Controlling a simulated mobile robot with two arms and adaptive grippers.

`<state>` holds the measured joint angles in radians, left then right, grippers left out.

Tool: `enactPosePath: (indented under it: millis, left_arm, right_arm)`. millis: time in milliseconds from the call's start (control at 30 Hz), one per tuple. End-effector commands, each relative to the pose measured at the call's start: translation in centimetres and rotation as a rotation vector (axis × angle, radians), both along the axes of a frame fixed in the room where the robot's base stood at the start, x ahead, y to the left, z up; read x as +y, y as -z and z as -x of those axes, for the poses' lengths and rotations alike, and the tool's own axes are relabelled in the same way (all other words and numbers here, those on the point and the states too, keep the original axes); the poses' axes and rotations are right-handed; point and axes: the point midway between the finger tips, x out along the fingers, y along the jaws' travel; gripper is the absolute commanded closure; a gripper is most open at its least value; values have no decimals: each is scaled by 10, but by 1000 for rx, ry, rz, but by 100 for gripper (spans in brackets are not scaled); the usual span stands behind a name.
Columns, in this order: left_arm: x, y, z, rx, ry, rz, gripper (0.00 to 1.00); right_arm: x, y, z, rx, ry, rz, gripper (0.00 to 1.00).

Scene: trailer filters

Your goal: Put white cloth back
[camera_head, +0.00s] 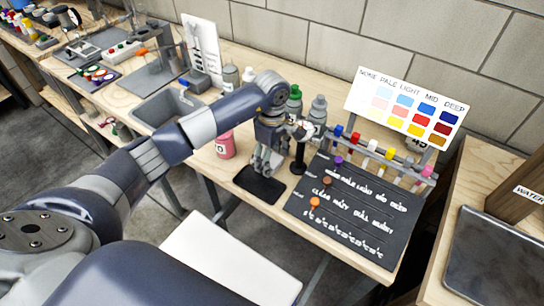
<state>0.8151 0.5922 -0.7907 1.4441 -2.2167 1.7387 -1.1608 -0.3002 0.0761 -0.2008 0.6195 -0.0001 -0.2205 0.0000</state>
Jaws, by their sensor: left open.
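My left gripper (266,167) points down over a small black pad (258,187) on the wooden bench. It is open, and I see nothing held in it. A small white thing (304,130) shows beside the gripper's wrist, at the top of a black post (298,160); I cannot tell whether it is the white cloth. No other cloth is clear to see. My right gripper is not in view.
A dark lettered board (350,215) with small coloured knobs lies right of the pad. A colour chart (408,108) stands behind it. A pink container (225,146) stands left of the gripper, near a grey sink (168,106). Bottles (317,108) stand close behind.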

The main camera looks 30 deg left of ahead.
Motion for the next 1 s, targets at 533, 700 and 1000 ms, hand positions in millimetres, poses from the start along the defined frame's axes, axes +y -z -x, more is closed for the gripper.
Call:
enactPosePath:
  millis: [533, 700, 1000]
  left_arm:
    - [0, -83, -2, -7, 1, -1, 32]
    - [0, -110, -1, -3, -1, -1, 32]
    - [0, -123, 0, 1, 0, 0, 32]
  right_arm:
    - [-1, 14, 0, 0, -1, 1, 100]
    - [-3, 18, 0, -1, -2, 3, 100]
    - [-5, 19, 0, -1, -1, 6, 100]
